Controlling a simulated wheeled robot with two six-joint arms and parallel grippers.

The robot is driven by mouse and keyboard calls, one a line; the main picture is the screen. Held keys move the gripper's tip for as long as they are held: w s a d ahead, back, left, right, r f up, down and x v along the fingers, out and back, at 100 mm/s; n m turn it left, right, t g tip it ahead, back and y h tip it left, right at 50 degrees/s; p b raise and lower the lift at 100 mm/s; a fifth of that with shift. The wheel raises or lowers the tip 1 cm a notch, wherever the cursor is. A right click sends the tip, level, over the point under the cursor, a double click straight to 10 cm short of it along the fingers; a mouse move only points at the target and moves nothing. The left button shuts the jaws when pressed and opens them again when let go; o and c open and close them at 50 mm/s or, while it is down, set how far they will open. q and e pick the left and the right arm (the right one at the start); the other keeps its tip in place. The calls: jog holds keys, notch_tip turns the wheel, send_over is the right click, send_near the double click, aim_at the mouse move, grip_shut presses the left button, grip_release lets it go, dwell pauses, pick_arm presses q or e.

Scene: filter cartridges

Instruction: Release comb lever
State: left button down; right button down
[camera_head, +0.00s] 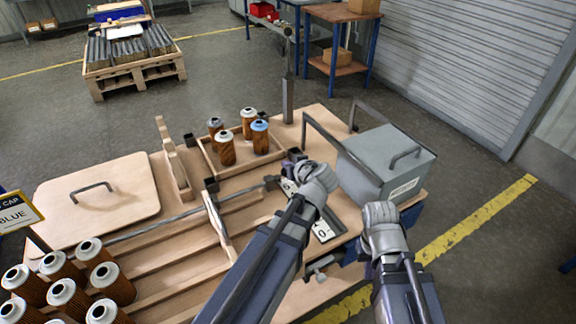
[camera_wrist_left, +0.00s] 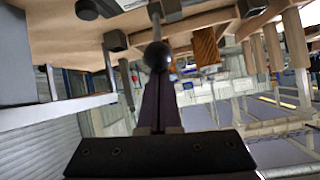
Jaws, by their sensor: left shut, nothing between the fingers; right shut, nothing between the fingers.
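The black ball knob of a lever (camera_wrist_left: 157,55) shows in the left wrist view, at the end of a metal rod. My left gripper (camera_wrist_left: 157,110) is shut and empty, its fingertips right at the knob. I cannot tell if they touch it. In the head view my left gripper (camera_head: 318,178) is at the table's right part, beside a small dark mechanism (camera_head: 291,165) that it partly hides. A wooden comb piece (camera_head: 217,224) stands across the long rails, beside a metal rod. My right gripper (camera_head: 381,214) is shut and empty, in front of the grey box.
A wooden tray (camera_head: 205,153) holds several cartridges behind the rod. More cartridges (camera_head: 88,250) stand at the front left. A grey lidded box (camera_head: 372,160) with handles sits at the right. A metal post (camera_head: 288,90) rises at the back edge. A handled wooden board (camera_head: 75,205) lies left.

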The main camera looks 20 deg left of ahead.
pick_arm(q)
jog(key=shift+s+d+f, duration=0.15)
jog(key=shift+s+f, duration=0.1)
jog(key=shift+s, duration=0.05)
notch_tip(320, 180, up, 4)
jog(key=w+a+p, duration=0.2)
jog(key=w+p, duration=0.1)
jog(key=p, duration=0.1)
jog(key=s+d+r+p, duration=0.2)
jog(key=s+d+r, duration=0.1)
jog(key=s+d, duration=0.4)
jog(key=shift+p, duration=0.3)
jog(key=s+d+f+m+g+h+p, duration=0.1)
jog(key=s+d+f+m+g+h, duration=0.2)
jog(key=s, duration=0.5)
jog(key=s+d+f+m+g+h+p, duration=0.1)
jog(key=s+d+f+m+g+h, duration=0.3)
jog(key=s+d+m, duration=0.4)
jog(key=shift+s+d+f+g, duration=0.15)
jog(key=shift+d+f+g, duration=0.65)
jog(key=shift+g, duration=0.1)
